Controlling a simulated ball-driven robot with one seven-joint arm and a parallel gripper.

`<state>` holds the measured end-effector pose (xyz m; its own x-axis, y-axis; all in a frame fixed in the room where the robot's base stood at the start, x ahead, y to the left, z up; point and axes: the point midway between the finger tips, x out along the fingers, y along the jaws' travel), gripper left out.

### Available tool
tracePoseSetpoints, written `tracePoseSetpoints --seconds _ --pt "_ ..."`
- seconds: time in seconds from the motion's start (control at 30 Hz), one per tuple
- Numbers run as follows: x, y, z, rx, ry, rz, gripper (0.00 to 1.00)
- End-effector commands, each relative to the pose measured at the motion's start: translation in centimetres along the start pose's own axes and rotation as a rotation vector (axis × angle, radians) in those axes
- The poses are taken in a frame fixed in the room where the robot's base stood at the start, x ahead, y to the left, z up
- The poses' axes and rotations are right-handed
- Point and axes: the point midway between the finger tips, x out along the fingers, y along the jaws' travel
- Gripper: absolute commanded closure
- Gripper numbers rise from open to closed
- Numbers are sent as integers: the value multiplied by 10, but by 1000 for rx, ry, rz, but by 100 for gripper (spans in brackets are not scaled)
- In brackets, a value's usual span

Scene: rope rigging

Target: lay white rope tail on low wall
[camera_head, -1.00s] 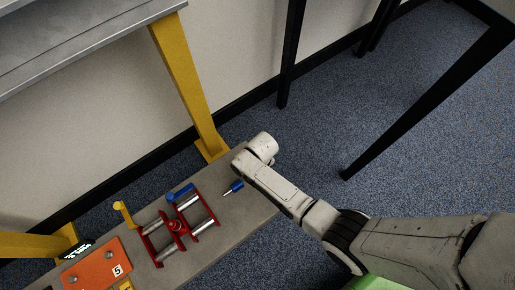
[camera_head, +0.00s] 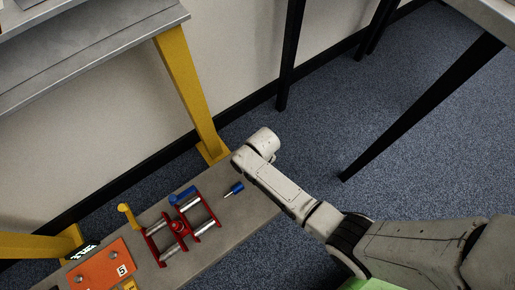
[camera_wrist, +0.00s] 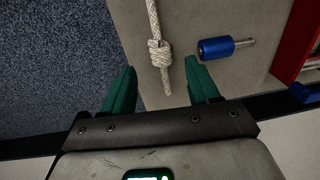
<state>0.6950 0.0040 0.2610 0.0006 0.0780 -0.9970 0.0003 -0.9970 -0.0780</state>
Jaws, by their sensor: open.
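The white rope (camera_wrist: 153,22) comes in from the top of the wrist view and has a knot (camera_wrist: 159,53). Its short tail (camera_wrist: 165,80) extends below the knot, over the grey low wall. My gripper (camera_wrist: 160,65) is open, its green fingers apart on either side of the knot and tail. I cannot tell whether the rope touches the wall. The low wall (camera_head: 255,208) runs diagonally in the head view, with its top bare near my arm. The rope and gripper fingers are hidden there.
A blue-handled pin (camera_head: 234,188) lies on the wall, right of the gripper in the wrist view. A red frame with metal rollers (camera_head: 182,226) and an orange plate (camera_head: 103,264) stand farther left. A yellow post (camera_head: 187,90) rises behind the wall.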

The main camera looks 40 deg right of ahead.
Motion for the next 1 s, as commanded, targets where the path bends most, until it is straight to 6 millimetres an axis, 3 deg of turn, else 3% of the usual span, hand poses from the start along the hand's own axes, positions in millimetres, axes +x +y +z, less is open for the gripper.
tracePoseSetpoints --seconds 0.03,0.1,0.3,0.73,0.87,1.0 --pt "-18 0 0 0 2 0 40" --pt "-31 0 0 0 1 0 40" --pt "-59 0 0 0 1 0 40" --pt "-71 2 4 1 1 1 40" --pt "-89 11 23 5 14 7 40" --pt "-127 27 62 12 38 23 40"
